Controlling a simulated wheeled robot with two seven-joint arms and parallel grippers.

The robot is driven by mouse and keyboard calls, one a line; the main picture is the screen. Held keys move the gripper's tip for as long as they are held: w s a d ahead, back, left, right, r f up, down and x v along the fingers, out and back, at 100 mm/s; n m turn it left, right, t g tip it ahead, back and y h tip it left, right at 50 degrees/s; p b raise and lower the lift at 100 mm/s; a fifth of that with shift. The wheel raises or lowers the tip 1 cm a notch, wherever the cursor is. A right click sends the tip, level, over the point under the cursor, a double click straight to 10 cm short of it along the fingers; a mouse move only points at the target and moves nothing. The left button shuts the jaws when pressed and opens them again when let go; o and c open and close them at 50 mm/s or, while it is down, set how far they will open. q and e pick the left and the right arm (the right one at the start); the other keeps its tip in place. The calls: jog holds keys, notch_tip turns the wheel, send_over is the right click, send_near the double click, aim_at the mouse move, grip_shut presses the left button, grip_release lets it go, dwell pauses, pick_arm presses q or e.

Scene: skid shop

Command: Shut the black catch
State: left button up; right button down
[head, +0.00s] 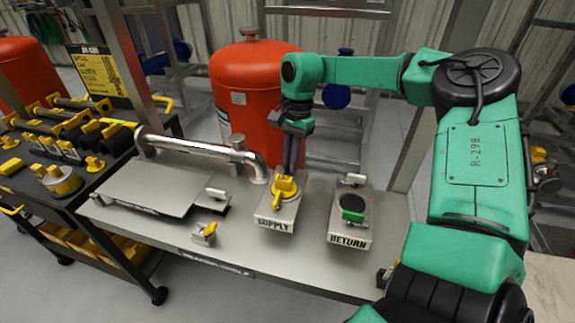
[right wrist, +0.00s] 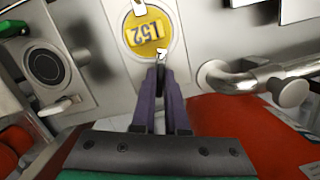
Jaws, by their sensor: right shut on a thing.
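My right gripper (head: 288,172) points down at the far end of the SUPPLY block (head: 268,214), behind its yellow cap (head: 285,188). In the right wrist view its fingers (right wrist: 160,62) are shut on a small pale lever (right wrist: 162,54) at the edge of the yellow cap marked 152 (right wrist: 146,32). I cannot tell from its colour whether this lever belongs to the black catch. My left gripper is not in view.
The RETURN block (head: 350,237), with a dark disc, a green lever and a pale catch, stands to the right. A bent metal pipe (head: 190,144) and a red tank (head: 242,92) stand behind. A small yellow-levered fitting (head: 205,234) is in front. A tool cart (head: 60,215) stands left.

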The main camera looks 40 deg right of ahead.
jog(key=shift+n+g, duration=0.3)
jog(key=shift+n, duration=1.4)
jog(key=c, duration=0.9)
grip_release()
jog(key=shift+n, duration=0.3)
jog(key=shift+c, duration=0.2)
notch_tip(320, 180, up, 7)
jog(key=p, duration=0.5)
jog(key=shift+r, duration=0.1)
